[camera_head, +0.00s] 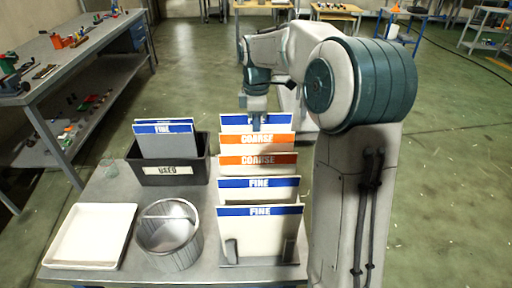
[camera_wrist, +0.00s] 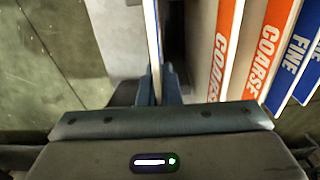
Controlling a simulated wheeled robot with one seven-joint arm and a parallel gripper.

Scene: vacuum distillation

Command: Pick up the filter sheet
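The rearmost filter sheet (camera_head: 282,121), with a blue band, stands upright at the back of a row of sheets in a rack. My gripper (camera_head: 257,128) points down at its top edge and covers part of its label. In the wrist view the sheet (camera_wrist: 152,32) shows edge-on as a thin strip between the fingers (camera_wrist: 158,85). The fingers are close together, one on each side of it, and appear shut on it. The sheet still sits in line with the row. Its lower part is hidden behind the nearer sheets.
Two orange COARSE sheets (camera_head: 258,161) and two blue FINE sheets (camera_head: 259,225) stand in front. A black USED bin (camera_head: 195,172) holds blue-banded sheets at left. A white tray (camera_head: 91,236) and metal pot (camera_head: 170,250) stand on the grey table (camera_head: 112,187).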

